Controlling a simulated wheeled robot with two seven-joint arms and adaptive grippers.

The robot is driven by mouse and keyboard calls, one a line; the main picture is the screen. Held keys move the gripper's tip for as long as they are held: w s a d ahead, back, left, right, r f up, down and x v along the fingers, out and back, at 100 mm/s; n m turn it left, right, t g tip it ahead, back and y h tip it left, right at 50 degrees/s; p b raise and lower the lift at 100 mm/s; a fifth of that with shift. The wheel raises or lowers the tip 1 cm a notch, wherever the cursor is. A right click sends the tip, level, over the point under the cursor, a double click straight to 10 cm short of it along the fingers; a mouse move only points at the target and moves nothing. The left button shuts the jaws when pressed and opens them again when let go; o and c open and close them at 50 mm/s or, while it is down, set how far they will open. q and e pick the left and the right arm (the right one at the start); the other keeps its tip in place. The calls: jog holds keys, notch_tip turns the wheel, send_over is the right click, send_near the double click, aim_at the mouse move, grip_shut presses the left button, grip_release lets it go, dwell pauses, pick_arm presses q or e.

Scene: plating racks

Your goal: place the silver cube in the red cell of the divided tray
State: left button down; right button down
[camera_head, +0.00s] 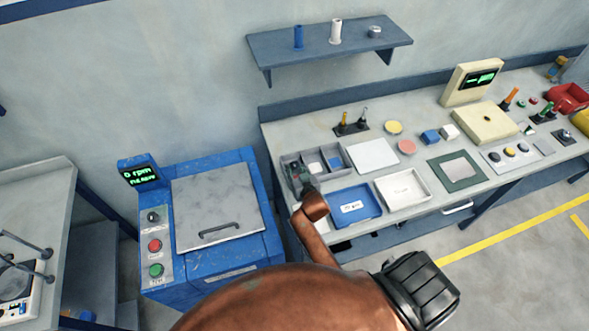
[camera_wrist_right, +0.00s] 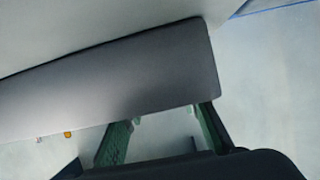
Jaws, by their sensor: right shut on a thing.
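The divided tray (camera_head: 342,174) is grey and stands at the left end of the bench. My right gripper (camera_head: 296,174) is small and dark in the head view, at the tray's left cell. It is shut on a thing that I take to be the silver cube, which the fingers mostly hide. In the right wrist view the green-edged fingers of my right gripper (camera_wrist_right: 162,132) stand below a large grey slab, which covers their tips. I cannot make out a red cell; the gripper covers part of the tray. My left gripper is not in view.
A blue tray (camera_head: 372,211) and a white tray (camera_head: 421,197) lie right of the divided tray. A shelf (camera_head: 340,49) hangs above.

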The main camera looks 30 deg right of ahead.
jog(key=c, duration=1.8)
grip_release()
jog(key=shift+f, duration=0.1)
jog(key=shift+o, duration=0.2)
jog(key=v, duration=1.2)
